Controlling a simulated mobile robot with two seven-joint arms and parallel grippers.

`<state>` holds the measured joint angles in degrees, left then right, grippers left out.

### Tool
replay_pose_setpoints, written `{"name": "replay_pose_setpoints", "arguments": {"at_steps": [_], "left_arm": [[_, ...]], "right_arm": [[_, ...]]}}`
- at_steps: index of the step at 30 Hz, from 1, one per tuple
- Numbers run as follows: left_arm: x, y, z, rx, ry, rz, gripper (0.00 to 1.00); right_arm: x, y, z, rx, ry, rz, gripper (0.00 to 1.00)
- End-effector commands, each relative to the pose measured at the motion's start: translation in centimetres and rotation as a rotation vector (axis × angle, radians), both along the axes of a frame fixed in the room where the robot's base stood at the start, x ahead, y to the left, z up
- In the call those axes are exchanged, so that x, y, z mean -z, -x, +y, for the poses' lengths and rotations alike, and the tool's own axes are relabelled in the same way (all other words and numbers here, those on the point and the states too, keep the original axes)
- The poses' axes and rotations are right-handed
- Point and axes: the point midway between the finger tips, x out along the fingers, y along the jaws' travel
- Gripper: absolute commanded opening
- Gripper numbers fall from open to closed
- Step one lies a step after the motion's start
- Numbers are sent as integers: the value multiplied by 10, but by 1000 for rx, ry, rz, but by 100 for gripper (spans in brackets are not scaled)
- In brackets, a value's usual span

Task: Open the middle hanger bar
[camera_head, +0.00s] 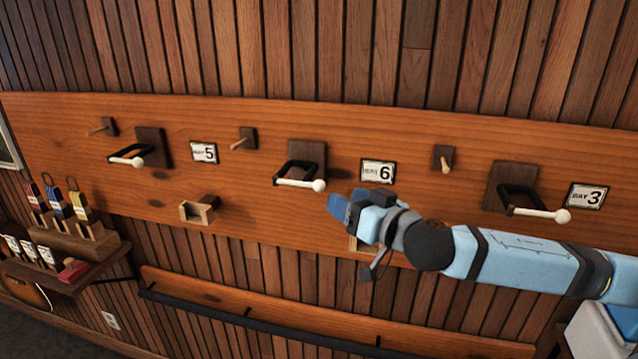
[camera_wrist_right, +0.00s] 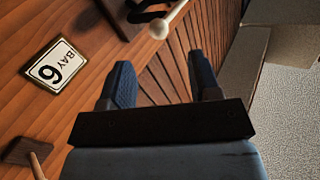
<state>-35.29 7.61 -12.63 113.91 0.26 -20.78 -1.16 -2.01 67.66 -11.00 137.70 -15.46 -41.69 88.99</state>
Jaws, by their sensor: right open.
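The middle hanger bar (camera_head: 300,183) is a white bar with a ball tip, set across a black yoke on a dark wall block (camera_head: 308,152), left of the BAY 6 sign (camera_head: 378,172). In the right wrist view its white ball end (camera_wrist_right: 158,28) shows just beyond the fingertips, with part of the black yoke at the top edge. My right gripper (camera_head: 338,206) is just right of and below the ball tip in the head view. It is open and empty, its two blue fingers apart in the wrist view (camera_wrist_right: 160,82). My left gripper is out of view.
Similar hanger bars hang left by the BAY 5 sign (camera_head: 126,159) and right by the BAY 3 sign (camera_head: 540,214). Wooden pegs and a small wooden bracket (camera_head: 198,210) jut from the orange board. A shelf with coloured tags (camera_head: 62,225) stands at left. A dark rail runs below.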

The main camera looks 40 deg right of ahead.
Motion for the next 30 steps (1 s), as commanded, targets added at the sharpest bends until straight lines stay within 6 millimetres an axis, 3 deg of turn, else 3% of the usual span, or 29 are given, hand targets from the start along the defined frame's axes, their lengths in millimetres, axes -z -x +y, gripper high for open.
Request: {"name": "replay_pose_setpoints", "arguments": {"at_steps": [9, 18, 30], "left_arm": [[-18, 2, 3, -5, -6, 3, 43], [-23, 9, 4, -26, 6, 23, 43], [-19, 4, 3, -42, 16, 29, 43]], "right_arm": [[-5, -42, 4, 2, -2, -3, 57], [-2, -77, 9, 0, -1, -1, 57], [1, -84, 10, 0, 0, 0, 57]]}}
